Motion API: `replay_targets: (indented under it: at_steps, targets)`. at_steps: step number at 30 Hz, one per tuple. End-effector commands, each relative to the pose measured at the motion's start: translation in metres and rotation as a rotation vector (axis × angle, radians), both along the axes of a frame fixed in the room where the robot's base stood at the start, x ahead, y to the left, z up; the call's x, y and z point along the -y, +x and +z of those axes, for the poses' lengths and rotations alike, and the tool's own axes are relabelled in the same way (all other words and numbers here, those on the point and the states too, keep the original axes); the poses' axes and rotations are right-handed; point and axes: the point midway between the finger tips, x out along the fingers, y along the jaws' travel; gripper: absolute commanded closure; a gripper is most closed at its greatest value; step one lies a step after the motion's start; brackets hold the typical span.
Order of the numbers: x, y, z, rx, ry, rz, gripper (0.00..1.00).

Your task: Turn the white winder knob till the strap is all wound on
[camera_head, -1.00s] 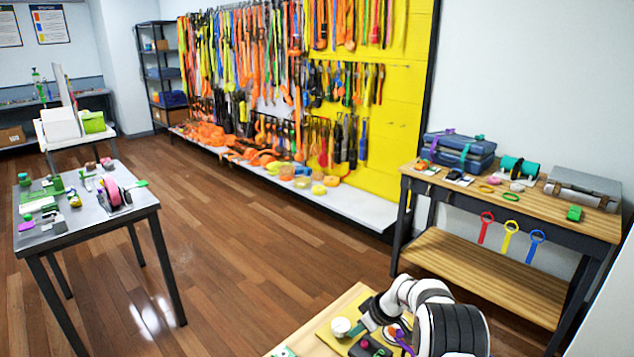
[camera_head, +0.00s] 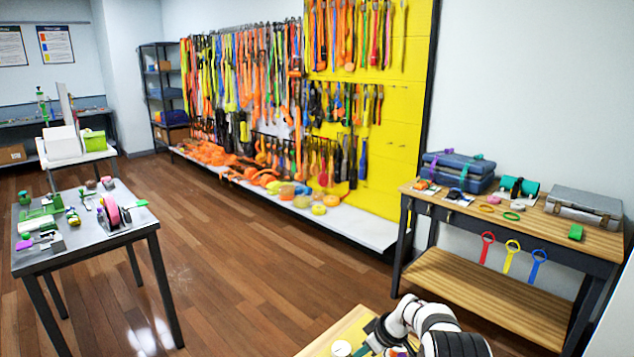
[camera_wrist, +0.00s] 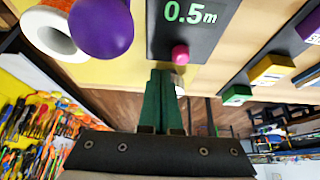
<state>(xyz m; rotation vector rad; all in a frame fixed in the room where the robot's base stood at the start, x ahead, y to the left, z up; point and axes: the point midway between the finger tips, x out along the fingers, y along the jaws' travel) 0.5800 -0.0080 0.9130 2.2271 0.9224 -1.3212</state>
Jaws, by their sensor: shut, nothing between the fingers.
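The white winder knob (camera_head: 341,348) is a pale round disc at the bottom edge of the head view, partly cut off. My gripper (camera_head: 372,338) is just right of it there; I cannot tell if they touch. In the wrist view my gripper (camera_wrist: 162,74) has its dark green fingers together, empty. A pale patch shows behind the fingertips; I cannot tell if it is the knob. A white and orange spool (camera_wrist: 46,36) and a purple ball (camera_wrist: 100,27) are at upper left.
In the wrist view a dark panel (camera_wrist: 212,42) marked "0.5m" with a pink button (camera_wrist: 180,54) lies close to the fingertips. Green (camera_wrist: 236,95) and yellow (camera_wrist: 272,68) blocks stand to the right. A wooden bench (camera_head: 497,250) stands behind my arm.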

Motion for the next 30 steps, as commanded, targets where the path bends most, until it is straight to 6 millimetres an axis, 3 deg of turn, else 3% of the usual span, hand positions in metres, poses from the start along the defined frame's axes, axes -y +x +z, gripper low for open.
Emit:
replay_targets:
  at_steps: [4, 14, 23, 27, 30]
  targets:
    - [0.002, -0.001, 0.008, 0.002, -0.001, 0.001, 1.00]
    - [0.002, -0.001, 0.057, 0.002, -0.001, 0.001, 1.00]
    - [0.000, -0.002, 0.061, 0.000, 0.000, 0.001, 1.00]
    - [-0.021, -0.020, 0.069, -0.001, 0.001, 0.003, 1.00]
    - [-0.025, -0.024, 0.067, -0.001, 0.000, 0.000, 1.00]
